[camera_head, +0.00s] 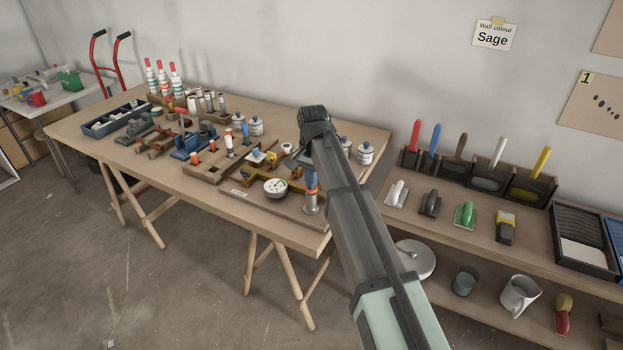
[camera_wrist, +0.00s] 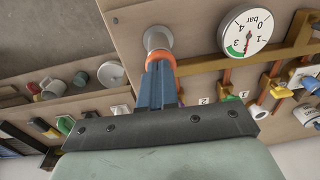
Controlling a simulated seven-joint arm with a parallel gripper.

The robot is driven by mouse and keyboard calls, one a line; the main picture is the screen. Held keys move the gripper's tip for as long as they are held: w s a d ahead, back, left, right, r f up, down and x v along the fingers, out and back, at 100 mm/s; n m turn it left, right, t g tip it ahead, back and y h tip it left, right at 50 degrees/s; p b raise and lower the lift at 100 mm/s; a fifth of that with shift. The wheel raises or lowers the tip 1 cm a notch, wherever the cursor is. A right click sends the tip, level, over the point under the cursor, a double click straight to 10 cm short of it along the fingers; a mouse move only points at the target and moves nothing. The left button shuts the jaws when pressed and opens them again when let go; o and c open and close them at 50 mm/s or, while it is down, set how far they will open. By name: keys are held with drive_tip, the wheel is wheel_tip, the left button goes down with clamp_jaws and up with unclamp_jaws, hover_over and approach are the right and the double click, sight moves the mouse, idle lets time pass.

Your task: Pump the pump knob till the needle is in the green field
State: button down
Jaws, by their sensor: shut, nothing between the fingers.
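The pump (camera_head: 311,206) is an upright metal cylinder at the front right of the bench, with an orange knob (camera_head: 311,191) on top. My gripper (camera_head: 311,181) points down, with its blue fingers shut directly over the knob. In the wrist view, the closed fingertips (camera_wrist: 160,68) meet or nearly meet the orange knob (camera_wrist: 158,56) and partly cover it; contact is hard to tell. The gauge also shows in the head view (camera_head: 275,187).
The pump and gauge share a board with brass-coloured pipework and numbered valves (camera_wrist: 229,97). White jars (camera_head: 256,126) and other fixtures crowd the bench behind and left. A shelf with trowels (camera_head: 464,214) stands at right. The bench's front edge (camera_head: 200,195) is near the pump.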

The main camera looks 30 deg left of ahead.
drive_tip(key=shift+f, duration=0.1)
wheel_tip(320, 180, up, 14)
drive_tip(key=shift+s+d, duration=0.3)
idle(0.7)
